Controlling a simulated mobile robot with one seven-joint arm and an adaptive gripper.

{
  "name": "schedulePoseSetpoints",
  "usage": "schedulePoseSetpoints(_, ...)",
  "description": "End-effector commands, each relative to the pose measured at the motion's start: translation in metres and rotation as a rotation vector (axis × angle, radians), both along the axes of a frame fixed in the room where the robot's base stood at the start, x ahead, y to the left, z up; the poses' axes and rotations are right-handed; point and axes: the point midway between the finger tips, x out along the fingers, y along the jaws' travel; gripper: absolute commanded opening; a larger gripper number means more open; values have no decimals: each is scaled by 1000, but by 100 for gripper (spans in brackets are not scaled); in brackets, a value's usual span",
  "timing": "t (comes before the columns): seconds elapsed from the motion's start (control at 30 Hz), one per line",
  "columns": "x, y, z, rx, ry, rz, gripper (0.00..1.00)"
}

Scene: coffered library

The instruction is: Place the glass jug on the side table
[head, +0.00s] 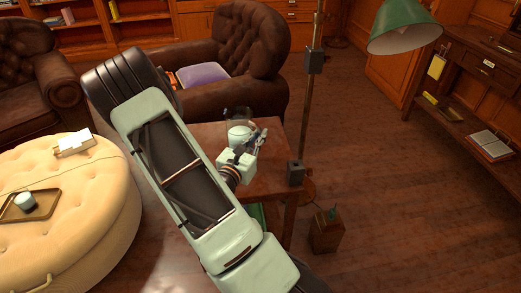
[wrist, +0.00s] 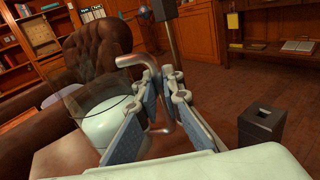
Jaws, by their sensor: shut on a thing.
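The clear glass jug (head: 238,115) is over the wooden side table (head: 272,180) in the head view. In the wrist view the jug (wrist: 85,100) fills the left side, and its bent handle runs between my fingers. My gripper (head: 258,140) is shut on that handle; the fingers also show in the wrist view (wrist: 158,78). A pale rounded shape shows in or behind the jug's lower part; I cannot tell which. The jug's base is hidden, so I cannot tell whether it touches the tabletop.
A dark square box (head: 295,172) stands at the table's right corner. A floor lamp (head: 308,100) with a green shade rises behind it. A brown armchair (head: 235,50) with a purple cushion is behind the table. A cream ottoman (head: 95,215) is at left.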

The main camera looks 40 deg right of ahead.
Motion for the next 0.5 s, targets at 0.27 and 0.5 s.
schedulePoseSetpoints(0.27,12,-16,-23,-2,-5,-1,0)
schedulePoseSetpoints(0.5,17,-23,-51,-1,-3,0,0)
